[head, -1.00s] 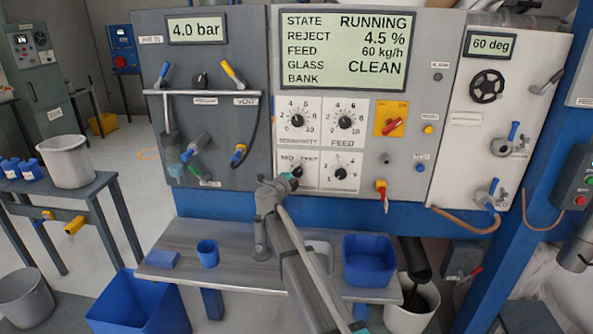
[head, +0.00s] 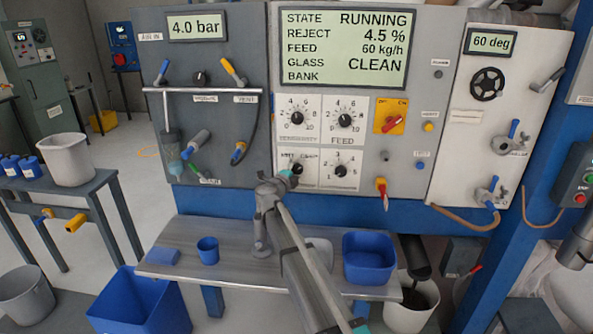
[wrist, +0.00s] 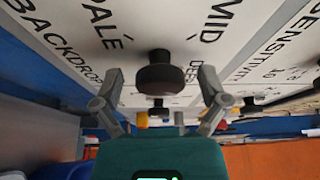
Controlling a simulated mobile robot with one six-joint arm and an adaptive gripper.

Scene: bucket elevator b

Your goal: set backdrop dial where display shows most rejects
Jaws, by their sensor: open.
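The backdrop dial (wrist: 160,76) is a dark round knob on a white plate marked PALE, MID and DEEP in the wrist view. My gripper (wrist: 161,88) is open, with one finger on each side of the knob; I cannot tell whether either touches it. In the head view my gripper (head: 290,176) partly covers the dial's plate (head: 312,158), so the pointer's setting is unclear. The display (head: 346,48) reads STATE RUNNING, REJECT 4.5 %, FEED 60 kg/h, GLASS CLEAN, with BANK blank.
The sensitivity dial (head: 297,118) and feed dial (head: 345,119) are just above, and another dial (head: 341,170) is close on the right. A red switch on a yellow plate (head: 391,116) lies further right. A steel shelf (head: 225,262) with blue containers is below.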

